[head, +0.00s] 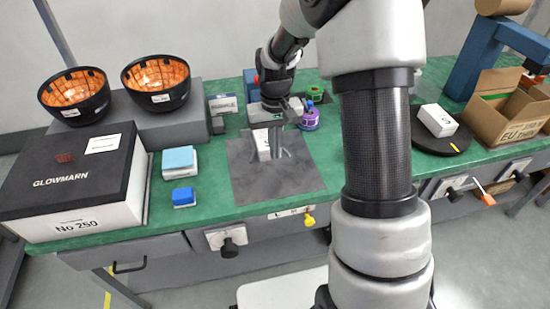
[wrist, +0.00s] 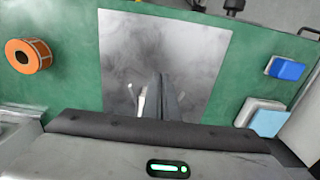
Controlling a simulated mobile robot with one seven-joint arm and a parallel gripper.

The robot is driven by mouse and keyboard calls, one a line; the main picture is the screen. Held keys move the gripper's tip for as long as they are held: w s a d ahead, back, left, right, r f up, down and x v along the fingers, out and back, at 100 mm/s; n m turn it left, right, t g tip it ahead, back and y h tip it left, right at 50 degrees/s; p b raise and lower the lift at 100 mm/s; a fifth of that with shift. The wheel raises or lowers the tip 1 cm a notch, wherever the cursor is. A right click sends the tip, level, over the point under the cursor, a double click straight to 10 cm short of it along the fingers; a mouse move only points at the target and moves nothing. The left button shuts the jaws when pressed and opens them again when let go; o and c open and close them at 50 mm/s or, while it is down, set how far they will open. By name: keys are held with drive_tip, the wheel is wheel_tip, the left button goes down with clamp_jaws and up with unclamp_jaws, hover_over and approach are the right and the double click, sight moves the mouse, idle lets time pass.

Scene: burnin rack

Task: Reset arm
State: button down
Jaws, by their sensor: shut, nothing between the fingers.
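My arm reaches over the green bench from the right in the head view. My gripper (head: 276,156) points down over the grey mat (head: 295,185) and holds nothing. In the wrist view its two fingers (wrist: 160,80) are together over the same mat (wrist: 200,50). A small pale object shows beside the fingers in both views; I cannot tell what it is. I cannot tell how high the fingertips are above the mat.
A black-and-white GLOWMARN box (head: 75,185), blue block (head: 183,197) and sticky-note pad (head: 179,162) stand left of the mat. A purple spool (head: 309,119) stands behind the mat. A cardboard box (head: 510,115) is at right.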

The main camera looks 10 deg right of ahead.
drive_tip(key=s+r+t, duration=0.1)
drive_tip(key=s+r, duration=0.4)
drive_tip(key=r, duration=0.4)
drive_tip(key=s+r+t, duration=0.2)
drive_tip(key=s+r, duration=0.2)
drive_tip(key=r, duration=0.5)
drive_tip(key=s+r+t, duration=0.1)
drive_tip(key=s+r, duration=0.1)
drive_tip(key=s, duration=0.5)
drive_tip(key=s+r+t, duration=0.2)
drive_tip(key=s+r, duration=0.1)
drive_tip(key=s, duration=0.4)
wheel_tip(320, 180, up, 12)
drive_tip(key=p, duration=1.3)
drive_tip(key=shift+r, duration=0.2)
